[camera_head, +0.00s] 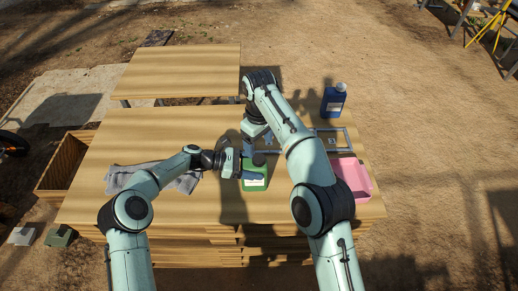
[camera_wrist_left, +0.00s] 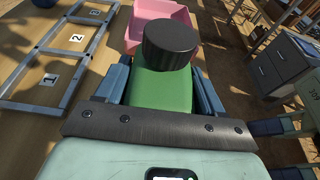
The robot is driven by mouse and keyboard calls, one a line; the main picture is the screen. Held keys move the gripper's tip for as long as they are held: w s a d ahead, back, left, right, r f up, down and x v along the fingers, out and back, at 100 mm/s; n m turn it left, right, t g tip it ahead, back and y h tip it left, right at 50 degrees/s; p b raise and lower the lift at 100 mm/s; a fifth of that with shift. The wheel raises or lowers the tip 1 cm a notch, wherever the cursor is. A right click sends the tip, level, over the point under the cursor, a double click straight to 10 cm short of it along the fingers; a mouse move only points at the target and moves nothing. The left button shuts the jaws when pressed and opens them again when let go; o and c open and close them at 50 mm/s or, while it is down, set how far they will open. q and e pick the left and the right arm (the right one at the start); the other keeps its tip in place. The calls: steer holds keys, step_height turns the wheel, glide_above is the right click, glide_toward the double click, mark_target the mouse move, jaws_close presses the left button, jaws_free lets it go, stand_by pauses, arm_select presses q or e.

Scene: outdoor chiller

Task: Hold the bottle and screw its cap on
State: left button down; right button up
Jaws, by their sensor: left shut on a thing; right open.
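A green bottle (camera_head: 254,182) with a white label stands upright on the wooden table. My left gripper (camera_head: 243,170) is shut on it from the left side. In the left wrist view the green bottle (camera_wrist_left: 160,90) sits between the two blue fingers (camera_wrist_left: 160,88). A black cap (camera_head: 259,159) is on top of the bottle, and the cap (camera_wrist_left: 170,44) also shows in the left wrist view. I cannot tell how tightly it sits. My right gripper (camera_head: 257,138) is open, pointing down just above and behind the cap, apart from it. Its fingers are partly hard to make out.
A grey frame (camera_head: 349,150) with numbered cards lies right of the bottle. A blue bottle (camera_head: 333,101) stands behind it, and a pink tray (camera_head: 367,180) lies at the right edge. A grey cloth (camera_head: 186,183) lies left. The table's back left (camera_head: 150,125) is clear.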

stand_by(0.3)
arm_select(q)
steer(key=shift+c, duration=0.2)
jaws_free()
steer(key=v, duration=1.3)
steer(key=shift+a, duration=0.25)
